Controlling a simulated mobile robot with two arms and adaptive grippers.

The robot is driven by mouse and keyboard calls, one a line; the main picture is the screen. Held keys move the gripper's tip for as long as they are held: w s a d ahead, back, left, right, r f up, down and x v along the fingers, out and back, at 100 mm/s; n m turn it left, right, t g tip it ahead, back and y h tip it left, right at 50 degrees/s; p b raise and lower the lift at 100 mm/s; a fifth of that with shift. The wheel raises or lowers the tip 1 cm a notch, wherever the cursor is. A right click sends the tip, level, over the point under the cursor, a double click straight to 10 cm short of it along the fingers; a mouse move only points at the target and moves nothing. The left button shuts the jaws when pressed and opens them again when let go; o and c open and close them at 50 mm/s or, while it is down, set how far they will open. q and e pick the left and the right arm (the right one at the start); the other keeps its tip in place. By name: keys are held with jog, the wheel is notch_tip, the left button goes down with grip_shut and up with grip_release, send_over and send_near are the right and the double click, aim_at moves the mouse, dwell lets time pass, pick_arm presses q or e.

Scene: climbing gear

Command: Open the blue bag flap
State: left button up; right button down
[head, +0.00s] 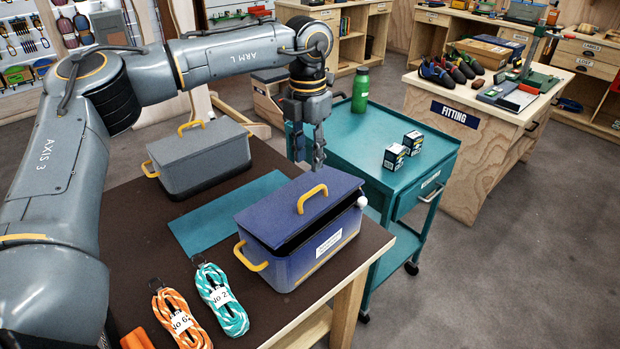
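The blue bag (292,255) is box-shaped and stands on the dark table, with a yellow side handle and a white label on its front. Its blue flap (268,218) carries a yellow handle (312,198). The flap is slightly raised, with a narrow dark gap along its front edge. A small white knob (361,202) shows at the bag's right end. My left gripper (317,164) points down just above the flap, behind the yellow handle and apart from it. Its fingers are small and dark, and their opening is unclear. My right gripper is not in view.
A grey box (200,160) with yellow handles and a teal mat (222,212) lie behind and left of the bag. Orange and teal rope coils (222,298) lie in front. A teal cart (350,133) with a green bottle (361,90) and two small boxes adjoins the table.

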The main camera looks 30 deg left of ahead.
pick_arm(q)
notch_tip(320, 180, down, 7)
jog(key=shift+w+f+p, duration=0.1)
jog(key=shift+p, duration=0.45)
jog(key=shift+w+f, duration=0.15)
jog(key=shift+f, duration=0.25)
grip_shut()
